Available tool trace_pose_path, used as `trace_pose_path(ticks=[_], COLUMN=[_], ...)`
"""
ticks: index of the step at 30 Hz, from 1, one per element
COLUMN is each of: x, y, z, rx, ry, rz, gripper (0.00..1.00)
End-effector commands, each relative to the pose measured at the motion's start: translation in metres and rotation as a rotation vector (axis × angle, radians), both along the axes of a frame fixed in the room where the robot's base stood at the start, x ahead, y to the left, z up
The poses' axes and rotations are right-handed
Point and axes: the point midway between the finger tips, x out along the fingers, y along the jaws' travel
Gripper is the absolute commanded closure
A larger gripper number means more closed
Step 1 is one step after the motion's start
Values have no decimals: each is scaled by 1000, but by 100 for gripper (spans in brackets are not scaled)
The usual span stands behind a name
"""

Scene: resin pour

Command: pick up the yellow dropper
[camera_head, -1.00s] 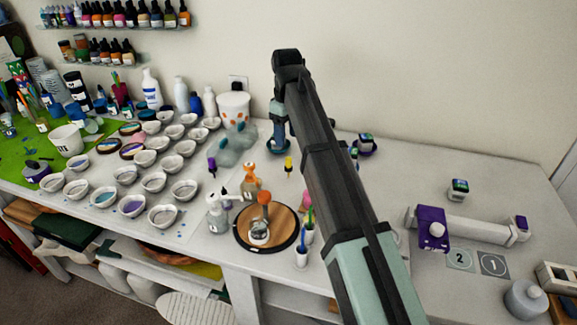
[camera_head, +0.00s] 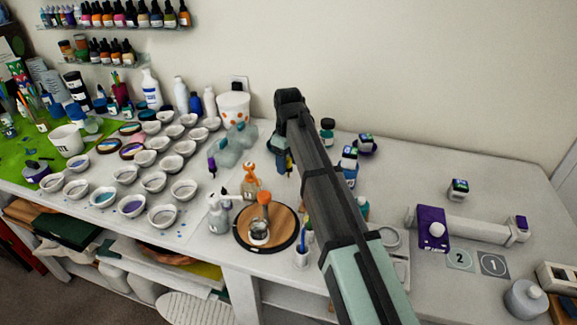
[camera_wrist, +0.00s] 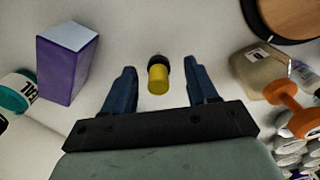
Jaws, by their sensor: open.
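The yellow dropper (camera_wrist: 158,78) has a yellow body and a black end, and shows in the middle of the wrist view. My gripper (camera_wrist: 161,66) is open, with one blue finger on each side of the dropper. There is a visible gap between the dropper and each finger, so it is not gripped. In the head view my gripper (camera_head: 282,152) is low over the white table, and it mostly hides the dropper there.
In the wrist view a purple box (camera_wrist: 60,70) stands left of the fingers. A tan bottle (camera_wrist: 255,72) and an orange object (camera_wrist: 290,103) are close on the right. In the head view a round wooden board (camera_head: 285,222) lies nearer the front.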

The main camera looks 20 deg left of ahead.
Motion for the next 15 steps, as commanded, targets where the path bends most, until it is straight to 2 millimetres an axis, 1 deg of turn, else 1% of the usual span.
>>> trace_pose_path(ticks=[1,6,9,15], x=[0,0,1,1], y=[-1,-2,-1,-1], z=[-8,-29,-33,-33], rx=[-1,-1,-1,0], ry=[3,1,0,0], rz=[0,0,0,0], gripper=[42,42,42,43])
